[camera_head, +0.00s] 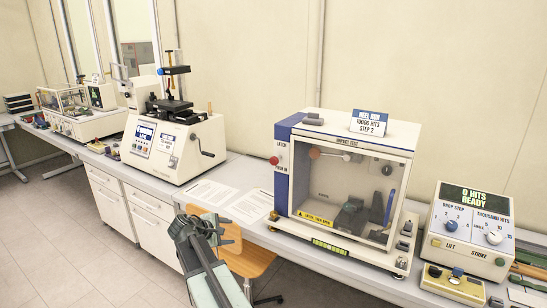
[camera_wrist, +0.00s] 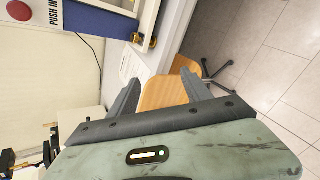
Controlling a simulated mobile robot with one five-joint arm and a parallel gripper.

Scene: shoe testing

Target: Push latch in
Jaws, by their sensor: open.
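The latch is a red round knob (camera_head: 273,161) on the blue left side of the impact test cabinet (camera_head: 287,170), between the labels LATCH and PUSH IN. My gripper (camera_head: 208,212) is below and left of the knob in the head view, in front of the bench edge and apart from the cabinet. In the wrist view my gripper (camera_wrist: 160,78) has its two fingers spread with nothing between them.
An orange chair (camera_head: 250,262) stands in front of the bench, behind my gripper. Paper sheets (camera_head: 250,206) lie left of the cabinet. A machine with a crank (camera_head: 170,145) stands further left. A control box (camera_head: 466,228) stands right of the cabinet.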

